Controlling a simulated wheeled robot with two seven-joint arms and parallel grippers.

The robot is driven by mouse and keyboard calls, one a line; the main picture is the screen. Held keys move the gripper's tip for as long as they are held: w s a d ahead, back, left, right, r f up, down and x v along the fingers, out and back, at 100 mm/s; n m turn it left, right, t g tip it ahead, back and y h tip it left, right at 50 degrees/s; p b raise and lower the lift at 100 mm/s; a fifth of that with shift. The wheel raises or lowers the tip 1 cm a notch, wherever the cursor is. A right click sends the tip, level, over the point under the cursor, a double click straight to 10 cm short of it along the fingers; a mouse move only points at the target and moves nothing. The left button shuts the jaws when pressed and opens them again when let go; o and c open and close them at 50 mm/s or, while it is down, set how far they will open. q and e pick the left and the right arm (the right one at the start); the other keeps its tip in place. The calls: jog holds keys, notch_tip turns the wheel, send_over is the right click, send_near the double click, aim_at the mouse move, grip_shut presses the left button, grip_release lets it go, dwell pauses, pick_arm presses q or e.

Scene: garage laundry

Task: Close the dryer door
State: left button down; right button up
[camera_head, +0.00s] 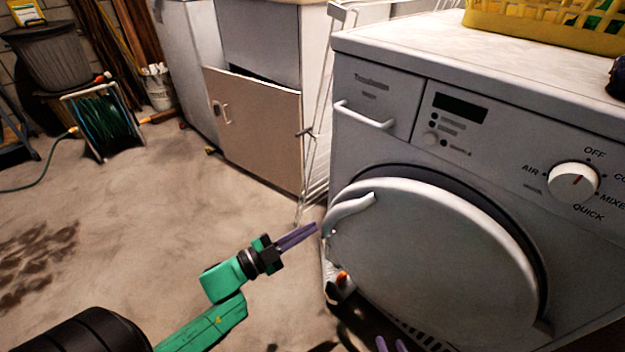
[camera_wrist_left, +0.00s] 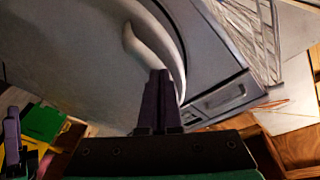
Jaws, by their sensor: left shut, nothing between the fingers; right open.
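The white dryer (camera_head: 390,85) stands at the right of the head view. Its round door (camera_head: 440,255) stands slightly ajar, with a dark gap along its upper and right edge. A curved handle (camera_head: 350,211) is at the door's left; it also shows in the left wrist view (camera_wrist_left: 146,48). My left gripper (camera_head: 316,228) is shut and empty, its purple fingertips beside the door's left edge just below the handle. Whether they touch the door I cannot tell. My right gripper (camera_head: 391,346) is open, low in front of the door, with only its fingertips showing in the head view.
A yellow basket (camera_head: 550,28) sits on the dryer top. A white wire rack (camera_head: 318,120) stands just left of the dryer. Further back are a cabinet with a beige door (camera_head: 255,125) and a green hose reel (camera_head: 103,122).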

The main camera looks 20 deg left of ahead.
aim_at(348, 196)
pick_arm(q)
jog(key=a+r+m+g+h, duration=0.5)
jog(key=r+m+g, duration=0.25)
jog(key=m, duration=0.75)
jog(key=b+x, duration=0.1)
jog(key=x, duration=0.2)
jog(key=b+x, duration=0.1)
jog(key=x, duration=0.2)
jog(key=b+x, duration=0.1)
jog(key=x, duration=0.2)
jog(key=shift+w+d+r, duration=0.25)
jog(key=shift+d+r, duration=0.05)
jog(key=shift+d, duration=0.05)
pick_arm(e)
jog(key=f, duration=0.2)
jog(key=w+f, duration=0.1)
jog(key=shift+a+f+t, duration=0.25)
jog(key=shift+a+t, duration=0.05)
jog(key=shift+a, duration=0.1)
